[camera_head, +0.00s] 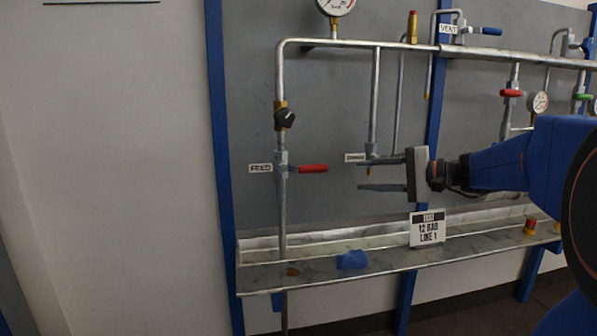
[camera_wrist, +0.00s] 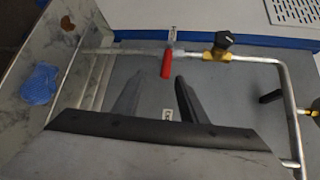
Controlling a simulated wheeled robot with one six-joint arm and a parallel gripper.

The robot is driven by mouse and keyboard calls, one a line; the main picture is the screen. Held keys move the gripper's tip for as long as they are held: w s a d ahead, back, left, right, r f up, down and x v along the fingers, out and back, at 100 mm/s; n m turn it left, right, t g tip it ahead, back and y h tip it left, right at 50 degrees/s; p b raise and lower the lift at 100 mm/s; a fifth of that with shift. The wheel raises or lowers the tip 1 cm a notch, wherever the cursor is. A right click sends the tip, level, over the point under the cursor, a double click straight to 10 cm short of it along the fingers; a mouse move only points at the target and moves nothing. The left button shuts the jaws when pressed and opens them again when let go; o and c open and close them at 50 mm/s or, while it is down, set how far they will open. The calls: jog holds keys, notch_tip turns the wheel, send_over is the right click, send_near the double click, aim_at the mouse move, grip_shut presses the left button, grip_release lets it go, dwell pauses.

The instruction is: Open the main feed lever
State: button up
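The feed lever is a red handle (camera_head: 313,169) on a valve of the left vertical pipe, beside a small white label (camera_head: 260,168) that seems to read FEED. The handle points right, square to the pipe. In the wrist view the red handle (camera_wrist: 167,63) shows just beyond and between the fingertips. My gripper (camera_head: 360,176) is open and empty, its two fingers pointing left toward the handle, with a gap between. The wrist view also shows both fingers (camera_wrist: 160,82) spread apart, touching nothing.
A black knob (camera_head: 285,118) sits higher on the same pipe. A second vertical pipe (camera_head: 374,110) with a labelled valve is near my fingers. A blue cloth-like lump (camera_head: 352,260) lies on the shelf (camera_head: 310,280) below. A line sign (camera_head: 427,228) stands below my gripper.

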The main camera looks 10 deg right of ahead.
aim_at(319, 169)
jog(key=shift+t, duration=0.3)
jog(key=x, duration=1.1)
jog(key=w+r+x, duration=0.1)
jog(key=x, duration=0.5)
jog(key=shift+d+r, duration=0.1)
jog(key=shift+d, duration=0.1)
grip_shut()
